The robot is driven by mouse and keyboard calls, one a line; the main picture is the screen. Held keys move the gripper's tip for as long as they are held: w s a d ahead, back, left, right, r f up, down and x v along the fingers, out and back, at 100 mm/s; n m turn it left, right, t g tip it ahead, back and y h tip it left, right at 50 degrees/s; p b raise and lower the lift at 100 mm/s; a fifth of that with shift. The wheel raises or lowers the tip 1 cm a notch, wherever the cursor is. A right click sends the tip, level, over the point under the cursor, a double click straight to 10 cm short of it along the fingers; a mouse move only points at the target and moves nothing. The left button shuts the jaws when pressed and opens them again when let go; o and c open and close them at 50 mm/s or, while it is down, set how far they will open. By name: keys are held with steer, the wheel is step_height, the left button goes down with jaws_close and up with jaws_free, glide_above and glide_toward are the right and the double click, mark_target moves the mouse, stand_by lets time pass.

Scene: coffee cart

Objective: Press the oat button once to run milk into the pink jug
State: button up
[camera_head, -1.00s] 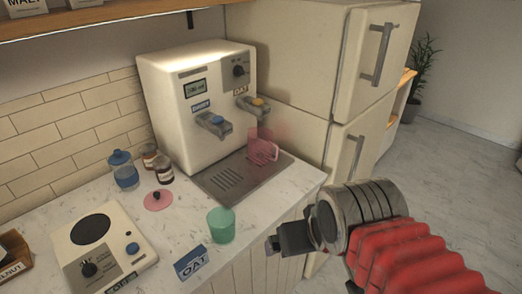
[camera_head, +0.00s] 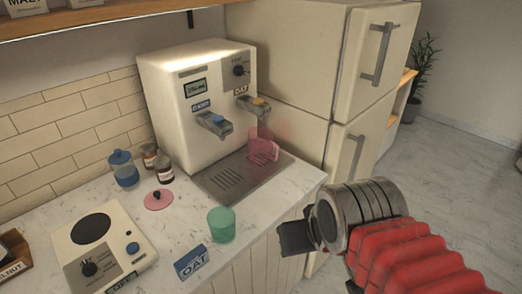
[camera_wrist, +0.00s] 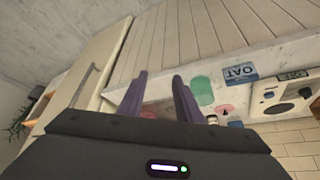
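The white milk dispenser (camera_head: 185,120) stands at the back of the counter. Its right spout, under the OAT label (camera_head: 241,91), has a yellow button (camera_head: 258,101); its left spout has a blue button (camera_head: 217,119). The pink see-through jug (camera_head: 264,148) stands on the drip tray (camera_head: 222,184) below the oat spout. My gripper (camera_head: 284,238) is in front of the counter edge, well short of the dispenser. In the wrist view my gripper (camera_wrist: 159,92) shows two fingers apart with nothing held between them.
A green cup (camera_head: 221,225) and a blue OAT card (camera_head: 191,262) are near the counter's front edge. A pink lid (camera_head: 158,199), a blue-lidded jar (camera_head: 123,168) and small bottles stand further left. A scale-like device (camera_head: 103,246) is front left. A cream fridge (camera_head: 340,60) stands right of the dispenser.

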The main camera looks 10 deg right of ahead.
jaws_close()
stand_by(0.6)
